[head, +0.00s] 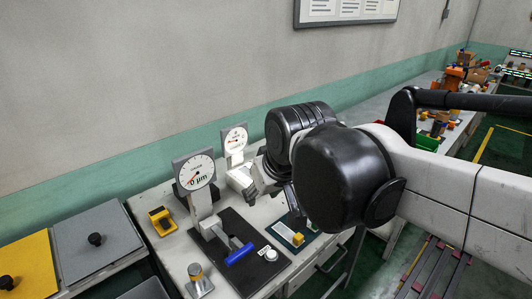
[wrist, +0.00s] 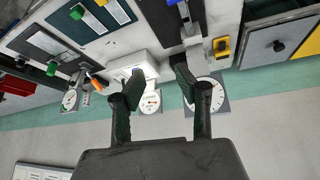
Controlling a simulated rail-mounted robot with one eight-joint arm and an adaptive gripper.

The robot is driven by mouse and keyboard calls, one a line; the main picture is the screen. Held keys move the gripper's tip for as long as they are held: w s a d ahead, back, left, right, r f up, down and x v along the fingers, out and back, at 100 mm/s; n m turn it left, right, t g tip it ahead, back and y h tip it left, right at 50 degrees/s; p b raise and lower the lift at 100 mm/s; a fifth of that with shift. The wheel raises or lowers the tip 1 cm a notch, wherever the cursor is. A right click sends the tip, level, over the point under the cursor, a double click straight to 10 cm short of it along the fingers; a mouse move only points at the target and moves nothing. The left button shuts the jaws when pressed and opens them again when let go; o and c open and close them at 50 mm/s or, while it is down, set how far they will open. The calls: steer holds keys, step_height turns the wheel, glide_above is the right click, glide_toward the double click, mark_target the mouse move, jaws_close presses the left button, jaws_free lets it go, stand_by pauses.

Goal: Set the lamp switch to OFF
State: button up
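I cannot tell for sure which part is the lamp switch, and no OFF label is readable. A white round knob (head: 271,256) sits beside a blue handle (head: 239,254) on a black base. In the wrist view, plates with green knobs (wrist: 77,12) show at upper left. My gripper (wrist: 159,73) is open and empty, its two dark fingers apart above the bench near the dial gauges. In the head view my arm partly hides it.
Two dial gauges (head: 194,175) (head: 235,138) stand upright on the bench near the wall. A yellow block (head: 161,220) sits left of them. Grey and yellow panels (head: 98,236) with black knobs lie at left. A cluttered bench (head: 455,85) stands at far right.

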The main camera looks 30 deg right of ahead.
steer(key=w+d+r+g+p, duration=0.1)
steer(key=w+d+r, duration=0.15)
steer(key=w, duration=0.35)
steer(key=w+d+r+g+p, duration=0.1)
steer(key=w+r, duration=0.2)
steer(key=w, duration=0.2)
steer(key=w+d+f+n+g+p, duration=0.1)
steer(key=w+d, duration=0.4)
steer(key=w, duration=0.6)
steer(key=w+d+f+n+g+p, duration=0.15)
steer(key=w+d, duration=0.35)
steer(key=w, duration=0.5)
steer(key=w+d+f+g+p, duration=0.2)
steer(key=w+d+f, duration=0.5)
steer(key=w+f, duration=0.1)
step_height(320, 180, down, 14)
steer(key=shift+s+d+r+p, duration=0.1)
steer(key=shift+r+p, duration=0.05)
steer(key=shift+p, duration=0.85)
steer(key=shift+c, duration=0.3)
jaws_close()
